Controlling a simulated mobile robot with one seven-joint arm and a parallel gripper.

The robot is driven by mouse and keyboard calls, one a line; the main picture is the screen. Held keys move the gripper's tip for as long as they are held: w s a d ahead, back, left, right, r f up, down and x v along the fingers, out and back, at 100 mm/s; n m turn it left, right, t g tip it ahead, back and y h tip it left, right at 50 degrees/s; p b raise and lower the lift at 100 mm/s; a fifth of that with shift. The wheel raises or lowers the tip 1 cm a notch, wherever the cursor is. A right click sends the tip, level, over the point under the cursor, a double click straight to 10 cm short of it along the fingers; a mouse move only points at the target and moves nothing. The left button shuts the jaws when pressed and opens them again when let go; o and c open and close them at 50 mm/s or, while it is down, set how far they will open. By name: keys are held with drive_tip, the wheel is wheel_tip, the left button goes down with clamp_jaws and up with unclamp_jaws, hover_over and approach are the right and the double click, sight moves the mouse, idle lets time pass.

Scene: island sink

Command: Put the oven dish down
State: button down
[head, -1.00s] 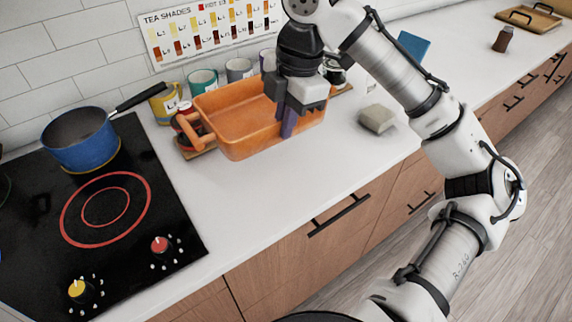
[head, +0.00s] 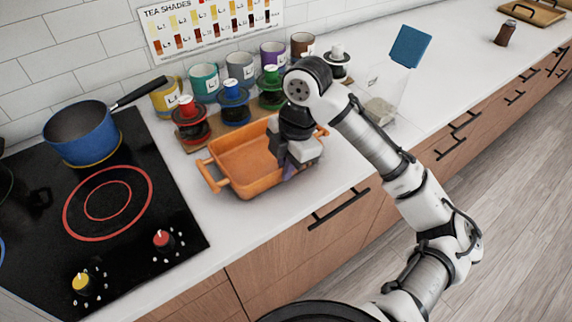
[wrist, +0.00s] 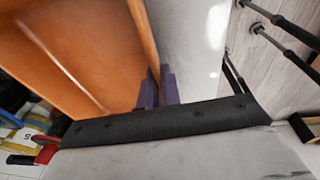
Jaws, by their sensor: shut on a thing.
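The orange oven dish (head: 238,160) is over the white counter (head: 330,185), close to its front edge. It looks roughly level. I cannot tell whether its base touches the counter. My gripper (head: 287,172) points down at the dish's near right side and is shut on its wall. In the wrist view the purple fingers (wrist: 160,88) pinch the wall of the orange dish (wrist: 85,50). The dish's right end is partly hidden by my gripper.
Behind the dish, lidded jars including a red one (head: 191,122) stand on a wooden board, with several mugs (head: 240,70) behind. A black cooktop (head: 120,240) with a blue pot (head: 82,135) is to the left. A clear holder (head: 385,88) stands right.

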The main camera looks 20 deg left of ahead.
drive_tip(key=c, duration=1.6)
unclamp_jaws()
drive_tip(key=shift+f, duration=0.1)
wheel_tip(320, 180, up, 12)
drive_tip(key=d+b, duration=0.1)
drive_tip(key=shift+w+d, duration=0.4)
drive_tip(key=shift+w, duration=0.05)
drive_tip(key=shift+a, duration=0.1)
